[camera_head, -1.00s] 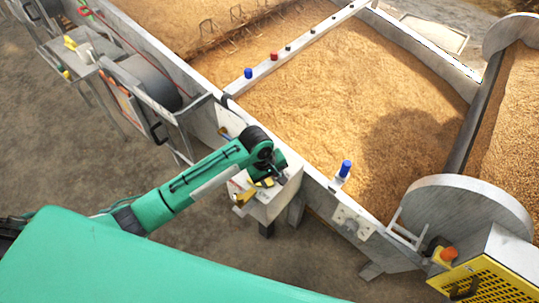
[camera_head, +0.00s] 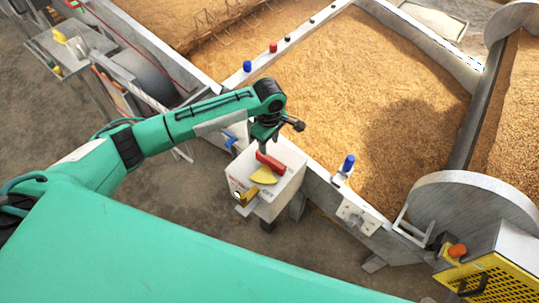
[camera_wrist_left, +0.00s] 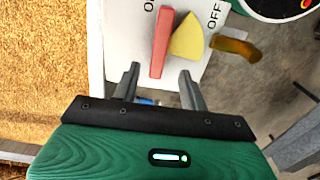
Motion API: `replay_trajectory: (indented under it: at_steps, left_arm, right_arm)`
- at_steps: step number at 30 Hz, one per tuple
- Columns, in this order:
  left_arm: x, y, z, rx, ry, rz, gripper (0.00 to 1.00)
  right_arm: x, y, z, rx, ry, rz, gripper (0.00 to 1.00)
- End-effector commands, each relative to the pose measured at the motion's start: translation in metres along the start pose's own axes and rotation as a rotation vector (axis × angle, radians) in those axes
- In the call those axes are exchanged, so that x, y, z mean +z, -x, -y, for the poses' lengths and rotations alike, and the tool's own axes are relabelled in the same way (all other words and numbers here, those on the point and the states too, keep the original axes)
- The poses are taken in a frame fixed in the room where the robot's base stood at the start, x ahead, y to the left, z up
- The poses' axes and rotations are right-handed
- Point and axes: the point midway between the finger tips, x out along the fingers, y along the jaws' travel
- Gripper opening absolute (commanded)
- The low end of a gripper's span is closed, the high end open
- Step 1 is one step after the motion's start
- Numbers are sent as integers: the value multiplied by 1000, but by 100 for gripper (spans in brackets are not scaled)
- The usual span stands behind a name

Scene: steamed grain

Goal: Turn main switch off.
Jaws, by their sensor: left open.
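The main switch is a white box (camera_head: 285,200) on the side of the grain trough. A red handle (camera_head: 270,162) and a yellow wedge (camera_head: 263,176) are on its top. In the left wrist view the red handle (camera_wrist_left: 160,42) stands between a partly hidden label at left and the OFF label (camera_wrist_left: 214,15) at right, left of the yellow wedge (camera_wrist_left: 187,38). My left gripper (camera_wrist_left: 158,70) is open and empty, its two fingertips just short of the handle's near end, one on each side. In the head view my left gripper (camera_head: 264,146) is above the box's far edge.
A brass-coloured part (camera_head: 246,197) juts from the box's side. A blue knob (camera_head: 347,165) stands on the trough rim to the right. Grain (camera_head: 370,90) fills the trough behind. A yellow guard (camera_head: 500,281) with an orange button (camera_head: 457,250) is at lower right.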

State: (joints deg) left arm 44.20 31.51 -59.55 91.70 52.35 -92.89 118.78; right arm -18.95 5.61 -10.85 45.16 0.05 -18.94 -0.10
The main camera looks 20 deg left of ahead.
Motion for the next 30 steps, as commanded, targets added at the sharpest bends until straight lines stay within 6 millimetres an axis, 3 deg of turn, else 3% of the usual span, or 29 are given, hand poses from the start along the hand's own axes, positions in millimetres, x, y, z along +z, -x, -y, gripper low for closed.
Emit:
replay_trajectory:
  at_steps: [6,12,24,30]
  left_arm:
    - [0,-45,0,-1,0,0,44]
    - [1,-70,0,1,-1,1,44]
    - [0,-78,0,2,-2,1,44]
    - [0,-78,0,2,-2,1,6]
  right_arm:
    - [-2,0,6,-7,-3,-2,0]
    - [-6,0,15,-16,-8,-7,0]
    - [-7,-1,13,-14,-7,-8,0]
    - [-5,-1,4,-4,-2,-6,0]
